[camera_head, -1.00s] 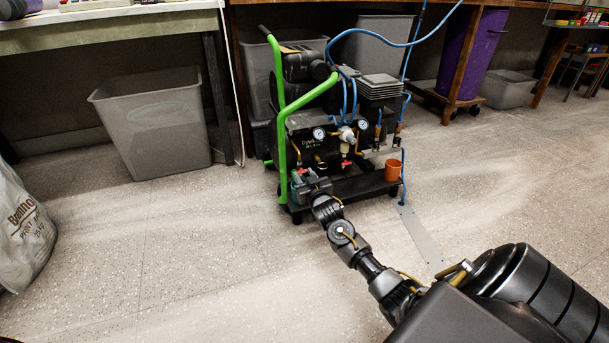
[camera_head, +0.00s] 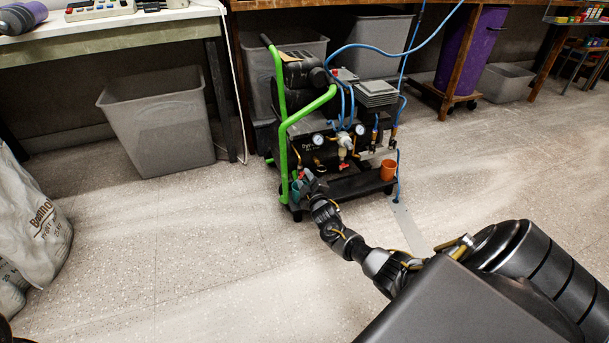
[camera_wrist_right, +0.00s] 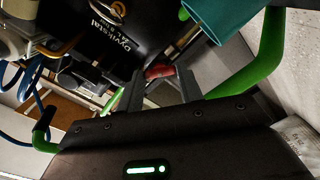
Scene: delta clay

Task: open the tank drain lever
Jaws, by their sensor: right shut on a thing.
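The compressor (camera_head: 325,135) with its black tank (camera_wrist_right: 115,30) and green tube frame (camera_head: 279,95) stands on the floor. My right gripper (camera_head: 306,184) is at its lower left front, beside the green frame. In the right wrist view, the red drain lever (camera_wrist_right: 158,72) lies between the fingertips of my right gripper (camera_wrist_right: 158,88), under the tank. The gripper is shut on the lever; the fingers hide part of it. In the head view my gripper hides the lever. My left gripper is not in view.
A teal container (camera_wrist_right: 228,18) is close beside my right fingers. An orange cup (camera_head: 388,170) sits on the compressor's base at right. Blue hoses (camera_head: 400,55) run up from it. A grey bin (camera_head: 160,125) stands at left; the floor in front is open.

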